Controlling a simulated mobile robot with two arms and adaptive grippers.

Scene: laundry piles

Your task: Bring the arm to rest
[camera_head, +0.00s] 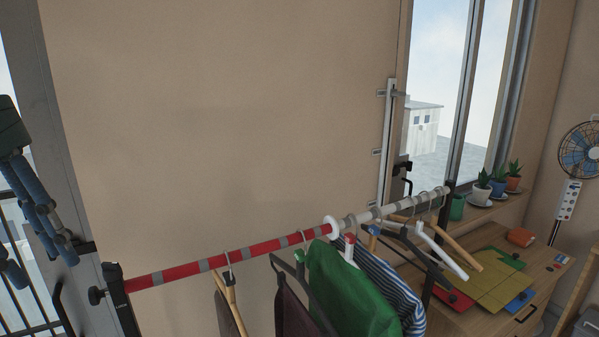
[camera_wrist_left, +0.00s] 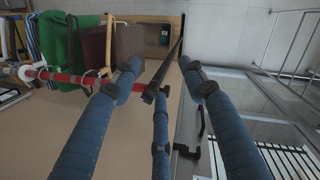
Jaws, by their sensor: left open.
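My left gripper (camera_head: 46,262) hangs at the left edge of the head view, its blue padded fingers pointing down, partly cut off by the frame. In the left wrist view its fingers (camera_wrist_left: 159,72) are spread apart with nothing held between them. It is apart from the clothes, to the left of the red and white clothes rail (camera_head: 190,269). My right gripper is not in view.
Hangers and clothes, including a green garment (camera_head: 345,290) and a striped one (camera_head: 392,290), hang on the rail. A wooden desk (camera_head: 478,322) with coloured folders stands at the right. Potted plants (camera_head: 498,185) and a fan (camera_head: 580,150) are beyond. Bare wall (camera_head: 220,120) fills the middle.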

